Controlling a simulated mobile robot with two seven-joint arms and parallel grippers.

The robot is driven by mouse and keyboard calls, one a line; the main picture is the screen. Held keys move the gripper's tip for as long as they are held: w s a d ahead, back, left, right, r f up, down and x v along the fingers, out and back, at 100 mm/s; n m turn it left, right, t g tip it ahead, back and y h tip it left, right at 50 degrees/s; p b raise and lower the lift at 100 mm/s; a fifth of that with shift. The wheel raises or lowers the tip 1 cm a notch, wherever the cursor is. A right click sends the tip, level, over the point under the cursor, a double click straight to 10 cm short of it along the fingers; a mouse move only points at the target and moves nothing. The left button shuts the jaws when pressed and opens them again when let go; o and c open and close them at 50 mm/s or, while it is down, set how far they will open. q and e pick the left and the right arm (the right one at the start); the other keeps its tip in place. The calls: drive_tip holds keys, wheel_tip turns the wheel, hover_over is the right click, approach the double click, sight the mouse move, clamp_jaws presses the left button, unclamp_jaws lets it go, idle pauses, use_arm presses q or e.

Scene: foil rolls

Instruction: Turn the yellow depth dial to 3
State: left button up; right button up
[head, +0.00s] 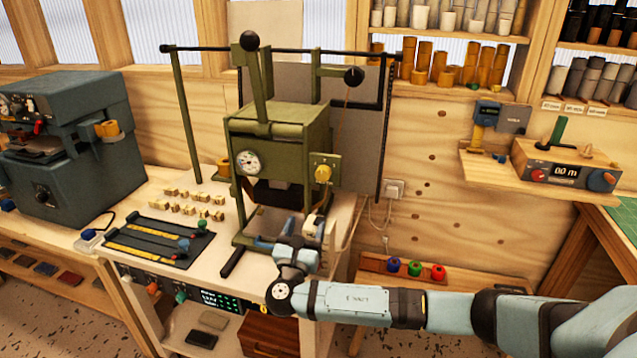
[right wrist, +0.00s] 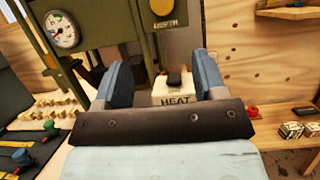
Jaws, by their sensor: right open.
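The yellow depth dial (head: 323,174) sits on the front plate of the green press (head: 285,135), at its right side. In the right wrist view the dial (right wrist: 163,7) shows at the top edge, cut off, above the label DEPTH; its setting cannot be read. My right gripper (head: 290,230) is open, below the dial and apart from it, in front of the press's lower part. Its two blue fingers (right wrist: 162,75) stand apart, with a cream HEAT box (right wrist: 174,92) seen between and beyond them. My left gripper is not in view.
A round gauge (head: 249,162) is on the press's left. Small type blocks (head: 190,203) and a dark slotted tray (head: 160,243) lie on the bench.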

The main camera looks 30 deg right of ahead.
sight(322, 177)
drive_tip(key=shift+h, duration=0.5)
drive_tip(key=p+x, duration=0.1)
drive_tip(key=x, duration=1.3)
drive_tip(key=shift+d+r+p, duration=0.15)
drive_tip(key=shift+d+p, duration=0.05)
drive_tip(key=shift+p, duration=0.1)
drive_tip(key=c, duration=0.9)
